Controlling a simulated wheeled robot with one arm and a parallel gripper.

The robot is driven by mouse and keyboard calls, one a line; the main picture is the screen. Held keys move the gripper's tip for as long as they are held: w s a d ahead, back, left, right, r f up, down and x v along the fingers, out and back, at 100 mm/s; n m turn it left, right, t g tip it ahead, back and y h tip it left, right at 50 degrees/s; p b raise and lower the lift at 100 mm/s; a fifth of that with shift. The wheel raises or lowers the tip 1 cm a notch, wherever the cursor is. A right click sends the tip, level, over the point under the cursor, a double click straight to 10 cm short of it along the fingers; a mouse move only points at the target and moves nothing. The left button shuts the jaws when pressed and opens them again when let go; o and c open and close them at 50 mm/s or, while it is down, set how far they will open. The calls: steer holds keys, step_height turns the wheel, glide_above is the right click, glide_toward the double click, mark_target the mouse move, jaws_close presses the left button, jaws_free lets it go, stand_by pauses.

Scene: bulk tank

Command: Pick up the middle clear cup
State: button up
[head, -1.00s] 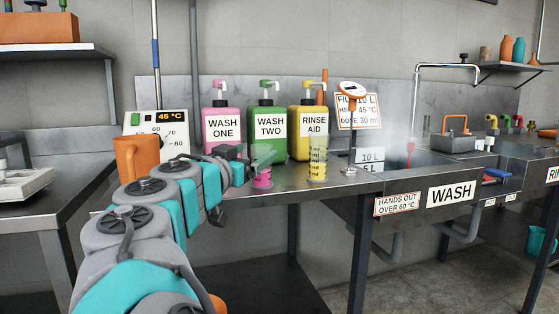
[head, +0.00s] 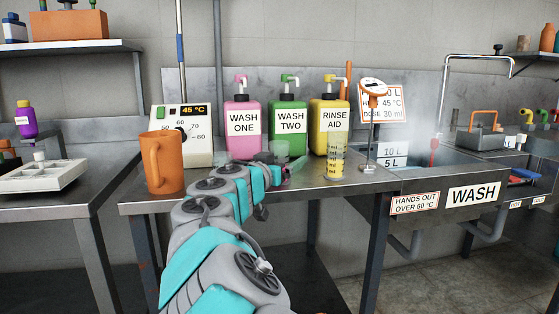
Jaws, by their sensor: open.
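A clear cup (head: 280,149) stands in front of the green WASH TWO bottle (head: 289,120). Its lower part is hidden behind my arm. My gripper (head: 294,168) is at the far end of my arm, low over the bench, close to the clear cup. It is open and partly hidden by my wrist; I cannot tell whether it touches the cup.
An orange mug (head: 163,163) stands at the bench's left end, before a 45 °C control box (head: 183,136). A pink WASH ONE bottle (head: 242,120) is behind my arm. A thermometer on a stand (head: 370,125) is at right, beside the WASH sink (head: 425,170).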

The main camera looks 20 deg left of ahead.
steer(key=shift+w, duration=0.1)
jaws_close()
stand_by(0.8)
